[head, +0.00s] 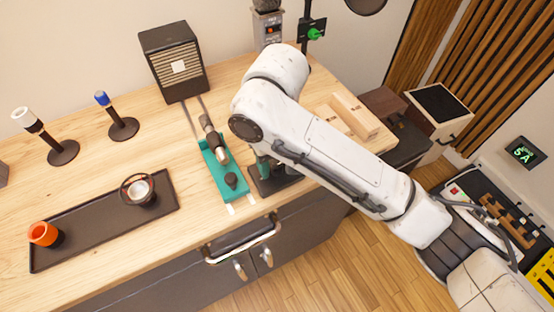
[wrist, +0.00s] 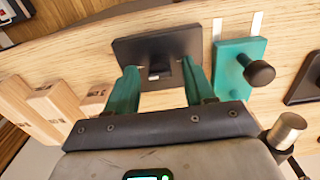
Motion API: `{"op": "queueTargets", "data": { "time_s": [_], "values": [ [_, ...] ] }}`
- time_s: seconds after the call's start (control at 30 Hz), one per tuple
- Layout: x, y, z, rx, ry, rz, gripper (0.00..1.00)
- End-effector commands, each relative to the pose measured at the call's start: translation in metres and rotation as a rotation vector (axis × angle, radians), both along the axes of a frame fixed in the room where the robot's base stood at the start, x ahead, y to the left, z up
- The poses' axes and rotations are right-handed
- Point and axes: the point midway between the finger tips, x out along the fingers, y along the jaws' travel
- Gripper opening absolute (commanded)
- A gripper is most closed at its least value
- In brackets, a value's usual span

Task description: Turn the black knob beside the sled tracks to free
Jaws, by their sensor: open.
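The black knob (head: 231,180) stands on the near end of a teal sled (head: 212,176), between pale tracks (head: 230,209). In the wrist view the knob (wrist: 259,72) is at the right, on the teal sled plate (wrist: 228,75), with the tracks (wrist: 217,28) beyond. The knob's setting and any markings cannot be read. My gripper (wrist: 160,84) has teal fingers, open and apart, in front of a black square base (wrist: 150,48). The knob lies outside the fingers, to their right. In the head view my arm mostly hides the gripper, right of the sled.
A microphone (head: 214,140) lies along the sled. A dark speaker box (head: 174,62) stands at the tracks' far end. A black tray (head: 105,222) with cups is at the left. Wooden blocks (head: 354,114) stand at the right. A handle bar (head: 243,243) sticks out from the counter front.

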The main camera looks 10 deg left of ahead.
Motion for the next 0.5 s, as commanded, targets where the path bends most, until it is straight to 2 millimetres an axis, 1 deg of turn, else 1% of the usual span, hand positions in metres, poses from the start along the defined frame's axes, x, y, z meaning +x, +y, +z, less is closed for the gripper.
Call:
{"op": "queueTargets", "data": {
  "time_s": [0.17, 0.2, 0.5],
  "values": [
    [0.0001, 0.0001, 0.0003, 0.000, 0.000, 0.000, 0.54],
    [0.0001, 0.0001, 0.0004, 0.000, 0.000, 0.000, 0.52],
    [0.0001, 0.0001, 0.0006, 0.001, -0.001, 0.000, 0.23]
  ]
}}
